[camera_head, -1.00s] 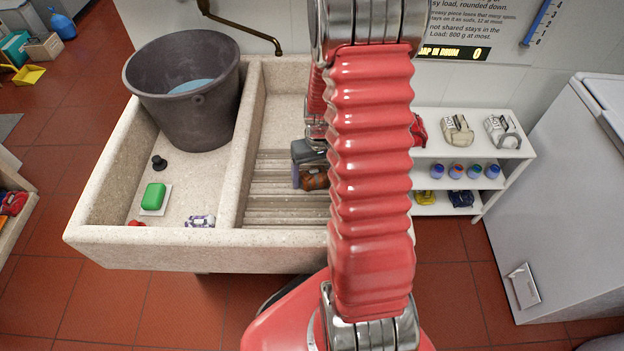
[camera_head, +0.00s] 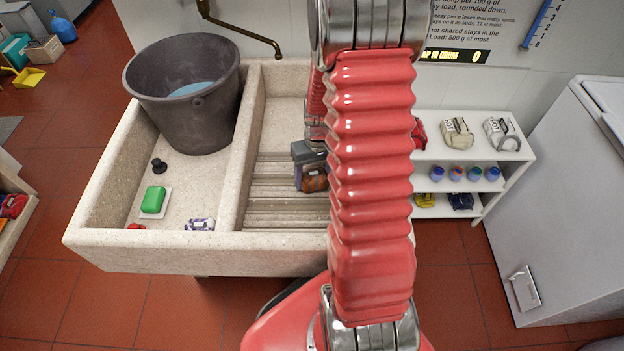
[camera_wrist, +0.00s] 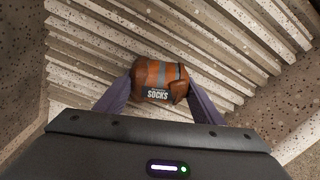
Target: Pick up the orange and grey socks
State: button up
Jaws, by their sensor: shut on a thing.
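The orange and grey socks (camera_wrist: 160,77) are a rolled bundle with a dark label reading "SOCKS" in the wrist view. My gripper (camera_wrist: 160,92) is shut on them, one purple finger at each side. In the head view the socks (camera_head: 314,182) show at the right side of the ribbed washboard (camera_head: 283,212), with my gripper (camera_head: 312,172) around them. My red arm hides part of that area. I cannot tell whether the socks still touch the ribs.
The stone sink's left basin holds a grey bucket (camera_head: 190,110), green soap (camera_head: 153,199), a black plug (camera_head: 159,165) and a white and purple bundle (camera_head: 200,224). A stone divider (camera_head: 243,150) separates it from the washboard. A white shelf (camera_head: 470,185) stands at right.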

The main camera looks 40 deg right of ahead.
aim_at(313, 175)
notch_tip(313, 175, up, 10)
jog(key=shift+f, duration=0.25)
jog(key=shift+w, duration=0.15)
dwell(0.6)
jog(key=w+a+r, duration=0.3)
jog(key=w+r, duration=0.1)
jog(key=w, duration=0.3)
jog(key=w+a+r, duration=0.4)
jog(key=w+r, duration=0.1)
jog(key=w, duration=0.1)
jog(key=w+a+r, duration=0.9)
jog(key=a+r, duration=0.2)
jog(key=a, duration=0.2)
jog(key=shift+w+a+r, duration=0.3)
jog(key=shift+w+r, duration=0.05)
jog(key=shift+s, duration=0.1)
